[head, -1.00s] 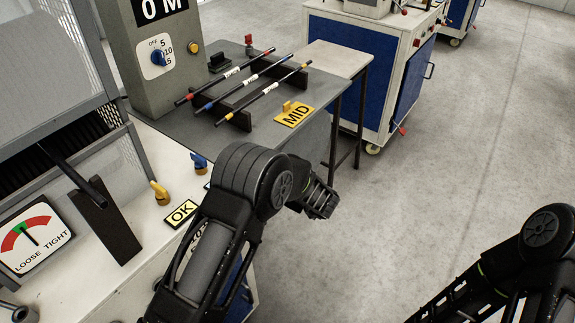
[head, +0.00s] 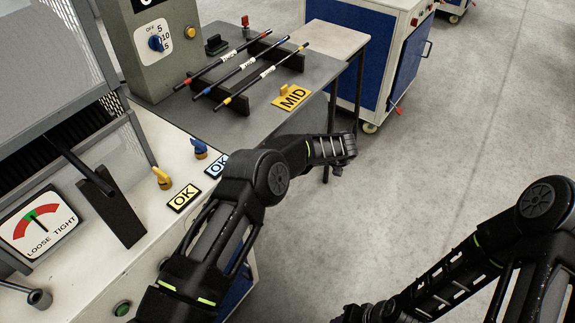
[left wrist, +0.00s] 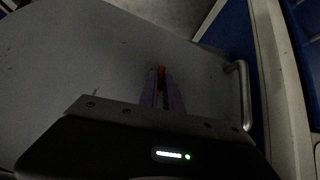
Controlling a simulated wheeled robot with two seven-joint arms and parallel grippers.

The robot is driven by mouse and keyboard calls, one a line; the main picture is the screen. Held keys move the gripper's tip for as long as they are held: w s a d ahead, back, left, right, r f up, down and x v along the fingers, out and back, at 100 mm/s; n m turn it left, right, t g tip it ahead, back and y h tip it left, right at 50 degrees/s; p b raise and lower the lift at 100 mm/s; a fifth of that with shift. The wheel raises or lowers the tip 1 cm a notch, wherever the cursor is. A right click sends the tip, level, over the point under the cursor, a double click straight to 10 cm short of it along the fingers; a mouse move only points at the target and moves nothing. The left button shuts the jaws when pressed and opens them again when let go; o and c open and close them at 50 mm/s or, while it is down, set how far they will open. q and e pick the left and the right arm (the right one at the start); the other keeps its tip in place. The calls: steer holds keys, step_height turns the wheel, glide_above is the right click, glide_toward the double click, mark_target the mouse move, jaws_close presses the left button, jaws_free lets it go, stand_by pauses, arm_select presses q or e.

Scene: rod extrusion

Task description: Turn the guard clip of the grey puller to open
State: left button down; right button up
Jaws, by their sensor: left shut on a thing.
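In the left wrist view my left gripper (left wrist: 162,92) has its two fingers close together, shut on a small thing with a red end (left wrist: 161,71). Most of that thing is hidden between the fingers. In the head view my left arm reaches past the machine's front over the floor, and its fingers cannot be made out. I cannot pick out the grey puller or its guard clip for certain. My right arm comes in from the right in the head view; its gripper does not show clearly.
A LOOSE/TIGHT gauge (head: 38,222), yellow knob (head: 161,178) and blue knob (head: 199,148) are at left. A metal handle (left wrist: 240,95) stands right of my left fingers.

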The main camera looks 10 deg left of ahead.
arm_select(q)
steer(key=shift+a, duration=0.2)
steer(key=c, duration=1.5)
jaws_free()
steer(key=v, duration=0.7)
steer(key=shift+d+r, duration=0.25)
steer(key=shift+d, duration=0.05)
